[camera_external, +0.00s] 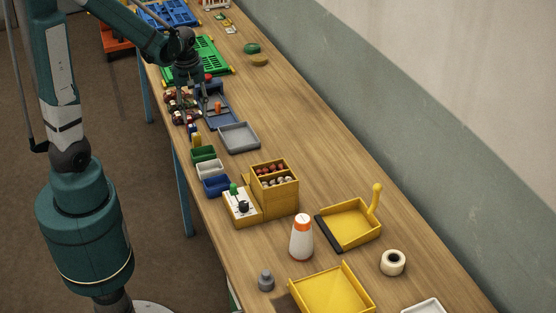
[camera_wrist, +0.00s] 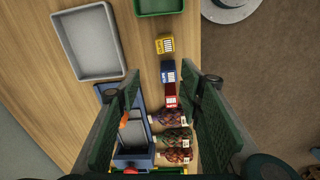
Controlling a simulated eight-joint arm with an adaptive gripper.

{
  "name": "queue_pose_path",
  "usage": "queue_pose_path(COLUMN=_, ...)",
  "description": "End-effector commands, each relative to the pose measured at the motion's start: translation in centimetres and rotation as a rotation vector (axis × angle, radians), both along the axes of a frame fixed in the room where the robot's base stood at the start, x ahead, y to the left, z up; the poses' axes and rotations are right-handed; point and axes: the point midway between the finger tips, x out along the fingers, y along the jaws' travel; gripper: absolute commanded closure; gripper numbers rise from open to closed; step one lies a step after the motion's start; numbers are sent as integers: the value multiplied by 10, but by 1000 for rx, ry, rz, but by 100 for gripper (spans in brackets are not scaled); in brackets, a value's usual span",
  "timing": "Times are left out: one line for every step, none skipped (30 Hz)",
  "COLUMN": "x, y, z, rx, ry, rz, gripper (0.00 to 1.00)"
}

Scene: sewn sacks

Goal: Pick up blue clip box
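The blue clip box (camera_wrist: 168,72) is a small blue box with a white label. In the wrist view it stands between a yellow box (camera_wrist: 165,45) and a red box (camera_wrist: 171,98), in a row. My gripper (camera_wrist: 162,68) is open, with a dark green finger on each side of this row and nothing between them that it holds. In the external view my gripper (camera_external: 192,92) hangs above the far left edge of the table. The blue box shows there only as a small patch (camera_external: 192,128) behind the yellow box (camera_external: 196,139).
Several patterned sacks (camera_wrist: 172,137) lie just beyond the red box. A blue tray-like stand (camera_wrist: 132,130) is to the left. A grey tray (camera_wrist: 88,42) and a green bin (camera_wrist: 158,6) are close by. The table edge runs just right of the boxes.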

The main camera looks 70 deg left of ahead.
Motion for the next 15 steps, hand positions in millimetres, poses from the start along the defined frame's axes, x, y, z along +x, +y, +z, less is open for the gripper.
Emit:
queue_pose_path(x=-1, y=7, z=-6, rx=-7, ry=11, rz=32, gripper=63)
queue_pose_path(x=-2, y=10, z=-9, rx=-11, ry=17, rz=50, gripper=63)
queue_pose_path(x=-3, y=14, z=-12, rx=-15, ry=23, rz=72, gripper=63)
queue_pose_path(x=-4, y=17, z=-15, rx=-19, ry=28, rz=86, gripper=63)
queue_pose_path(x=-5, y=18, z=-17, rx=-22, ry=33, rz=100, gripper=63)
queue_pose_path(x=-6, y=21, z=-20, rx=-25, ry=39, rz=115, gripper=63)
queue_pose_path(x=-7, y=23, z=-22, rx=-27, ry=42, rz=125, gripper=63)
queue_pose_path(x=-8, y=24, z=-23, rx=-29, ry=44, rz=133, gripper=63)
queue_pose_path(x=-8, y=26, z=-24, rx=-30, ry=47, rz=143, gripper=63)
queue_pose_path(x=-9, y=26, z=-25, rx=-32, ry=49, rz=148, gripper=63)
queue_pose_path(x=-9, y=27, z=-26, rx=-32, ry=50, rz=152, gripper=63)
queue_pose_path(x=-9, y=27, z=-27, rx=-33, ry=51, rz=155, gripper=63)
queue_pose_path(x=-9, y=28, z=-27, rx=-34, ry=52, rz=156, gripper=63)
queue_pose_path(x=-9, y=28, z=-27, rx=-34, ry=52, rz=157, gripper=63)
queue_pose_path(x=-9, y=28, z=-27, rx=-34, ry=53, rz=157, gripper=63)
